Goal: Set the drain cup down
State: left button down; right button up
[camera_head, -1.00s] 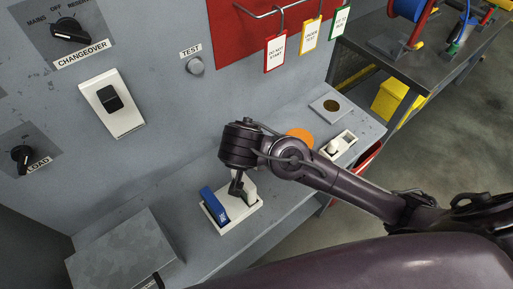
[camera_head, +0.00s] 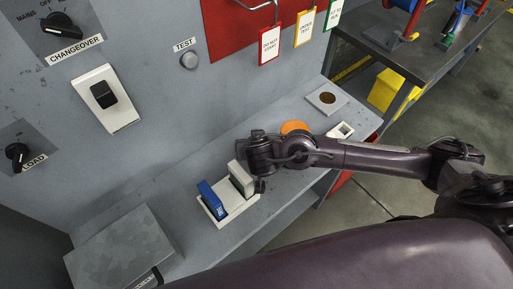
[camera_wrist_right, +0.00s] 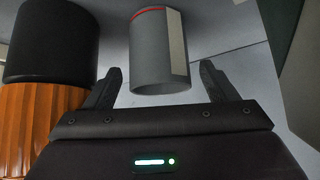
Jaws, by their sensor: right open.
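In the right wrist view, a grey cylindrical cup (camera_wrist_right: 158,55) with a red band and a pale stripe shows between my right gripper's fingertips (camera_wrist_right: 161,72). The two dark fingers are apart, with a visible gap on each side of the cup. I take this cup for the drain cup. It seems to stand on a pale surface, but its contact with that surface is not clear. In the head view my right wrist (camera_head: 265,152) is over the grey shelf, and I cannot make out the cup there. My left gripper is not in view.
A black cylinder (camera_wrist_right: 52,42) above a ribbed orange part (camera_wrist_right: 45,122) is left in the wrist view. On the shelf (camera_head: 190,222) are a white tray (camera_head: 232,212) with blue (camera_head: 209,199) and white (camera_head: 241,178) pieces, an orange disc (camera_head: 293,127) and a grey box (camera_head: 120,250).

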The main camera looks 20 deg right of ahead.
jog(key=shift+w+f, duration=0.25)
jog(key=c, duration=1.2)
jog(key=shift+o, duration=0.2)
jog(key=shift+r, duration=0.2)
